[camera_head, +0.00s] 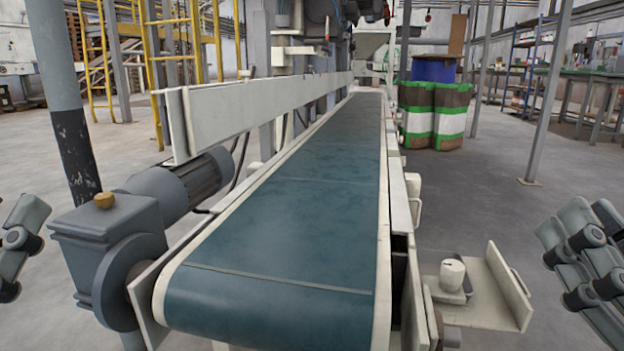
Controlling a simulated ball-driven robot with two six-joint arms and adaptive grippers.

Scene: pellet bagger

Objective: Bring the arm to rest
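My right gripper (585,262) shows at the right edge of the head view, partly cut off by the frame. Its dark grey jointed fingers stand apart with nothing seen between them. My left gripper (17,240) shows only in part at the left edge; its fingertips are not clear, so I cannot tell whether it is open. Both grippers are out to the sides of the conveyor (290,230) and apart from it. The conveyor's blue-green belt is empty.
A grey motor and gearbox (125,220) stick out at the conveyor's near left. A small metal bracket (490,295) juts from its right side. A grey post (65,100) stands at left. A blue drum (433,69) and green-white stacks (450,115) stand back right.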

